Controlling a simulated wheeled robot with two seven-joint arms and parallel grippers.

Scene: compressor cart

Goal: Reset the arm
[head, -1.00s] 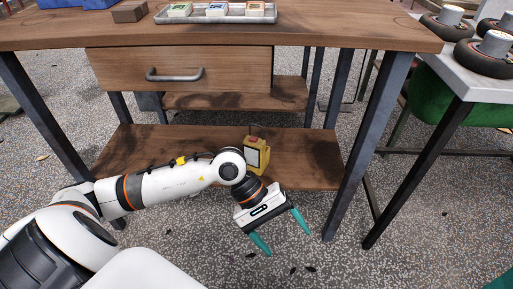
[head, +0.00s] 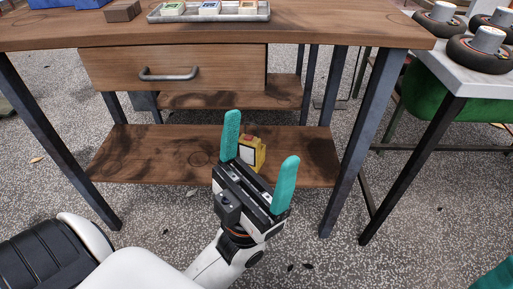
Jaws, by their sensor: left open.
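My left gripper (head: 260,160) is in the lower middle of the head view, its two teal fingers spread wide and pointing up and away. Nothing is between the fingertips that I can see as held. My left arm comes in from below and the left. A piece of teal (head: 497,275) shows at the bottom right corner; I cannot tell if it is part of my right gripper.
A wooden workbench (head: 330,35) with a drawer (head: 180,68) stands ahead. A yellow device (head: 251,152) sits on its lower shelf (head: 150,155), partly behind my gripper. A tray (head: 208,17) is on top. A side table (head: 470,78) holds wheels.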

